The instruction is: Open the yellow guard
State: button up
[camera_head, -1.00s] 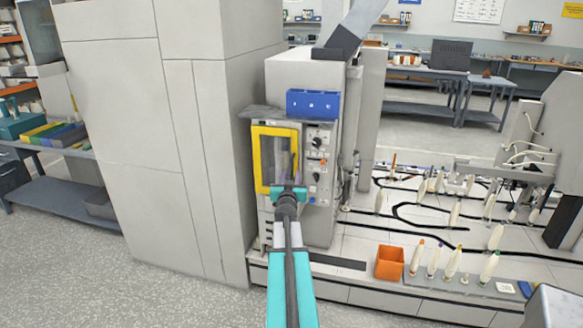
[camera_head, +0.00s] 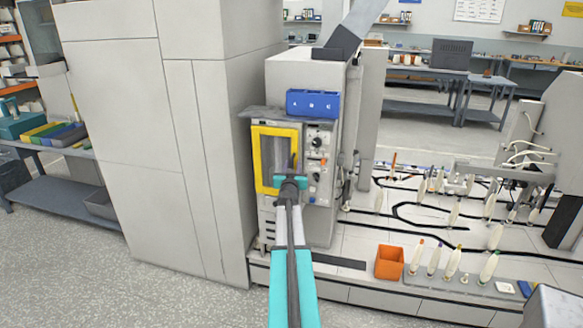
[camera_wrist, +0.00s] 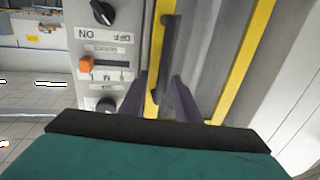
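The yellow guard (camera_head: 257,158) is a yellow-framed, see-through door on the front of the grey machine, and it looks closed. In the wrist view, its yellow frame (camera_wrist: 250,65) fills the middle and right. A dark bar handle (camera_wrist: 168,40) runs along the guard's edge by the control panel. My gripper (camera_head: 291,178) is at the guard's lower right corner in the head view. In the wrist view, my gripper (camera_wrist: 161,92) has its two dark fingers apart, one to each side of the handle's near end. I cannot tell whether either finger touches it.
A control panel (camera_head: 319,165) with knobs and an orange switch (camera_wrist: 86,65) is right beside the guard. A blue bin (camera_head: 312,103) sits above it. A tall grey cabinet (camera_head: 222,150) stands close on the left. An orange bin (camera_head: 389,262) is at lower right.

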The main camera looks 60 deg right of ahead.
jog(key=shift+w+d, duration=0.2)
jog(key=shift+d, duration=0.1)
jog(key=shift+c, duration=0.2)
grip_shut()
